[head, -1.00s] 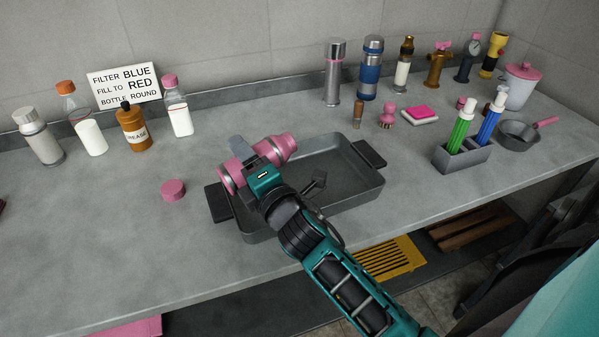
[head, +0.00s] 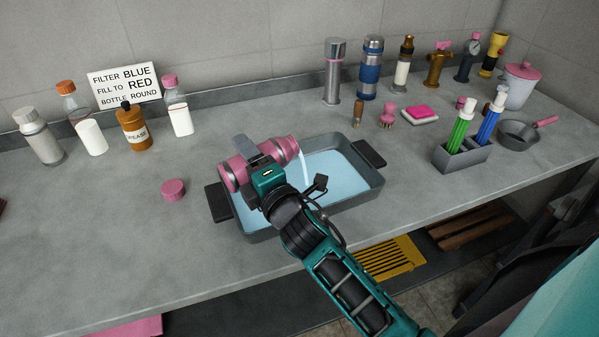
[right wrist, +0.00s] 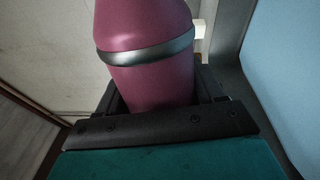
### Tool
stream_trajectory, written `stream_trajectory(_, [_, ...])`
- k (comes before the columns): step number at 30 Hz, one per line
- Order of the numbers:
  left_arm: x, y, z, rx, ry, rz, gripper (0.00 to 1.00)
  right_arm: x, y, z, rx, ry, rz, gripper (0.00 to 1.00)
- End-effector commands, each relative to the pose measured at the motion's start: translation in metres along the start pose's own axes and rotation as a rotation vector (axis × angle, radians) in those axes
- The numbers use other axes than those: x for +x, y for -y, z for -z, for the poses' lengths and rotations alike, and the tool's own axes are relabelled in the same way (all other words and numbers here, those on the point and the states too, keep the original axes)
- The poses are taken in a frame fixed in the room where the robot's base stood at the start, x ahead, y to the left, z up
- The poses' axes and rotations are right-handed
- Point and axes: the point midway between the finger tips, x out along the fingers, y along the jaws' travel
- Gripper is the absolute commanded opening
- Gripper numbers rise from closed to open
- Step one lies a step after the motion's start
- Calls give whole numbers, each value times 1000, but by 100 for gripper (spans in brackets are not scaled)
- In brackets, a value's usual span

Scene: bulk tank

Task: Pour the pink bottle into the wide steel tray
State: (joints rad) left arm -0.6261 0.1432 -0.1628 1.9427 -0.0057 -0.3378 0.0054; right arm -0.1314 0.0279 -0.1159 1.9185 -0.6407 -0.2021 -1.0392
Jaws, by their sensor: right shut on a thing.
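The pink bottle (head: 284,149) with grey bands lies tilted nearly on its side over the left part of the wide steel tray (head: 379,191). A stream of pale blue liquid (head: 303,166) runs from its mouth into the tray, and pale blue liquid covers the tray floor. My right gripper (head: 257,160) is shut around the bottle's body. The right wrist view shows the bottle (right wrist: 150,75) between the fingers (right wrist: 165,115). A pink cap (head: 173,190) lies on the counter left of the tray. My left gripper is not in view.
Several bottles, including an orange grease bottle (head: 133,128), stand at the back left by a sign (head: 124,84). Flasks and fittings line the back right. A grey caddy (head: 461,157) and a pan (head: 517,136) stand right of the tray. The front left counter is clear.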

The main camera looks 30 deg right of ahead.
Motion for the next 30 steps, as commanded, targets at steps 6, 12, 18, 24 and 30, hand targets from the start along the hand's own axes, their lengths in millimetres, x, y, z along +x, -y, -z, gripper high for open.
stream_trajectory(6, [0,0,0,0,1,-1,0,0,-1,0,24,1,-2,34])
stream_trajectory(12, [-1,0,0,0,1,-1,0,0,0,-1,46,3,-2,34])
stream_trajectory(18, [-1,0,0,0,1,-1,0,0,0,-1,69,4,-2,34])
stream_trajectory(24, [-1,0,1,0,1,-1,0,0,0,-1,90,5,-2,34])
stream_trajectory(30, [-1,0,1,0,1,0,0,0,0,-2,112,6,-2,34])
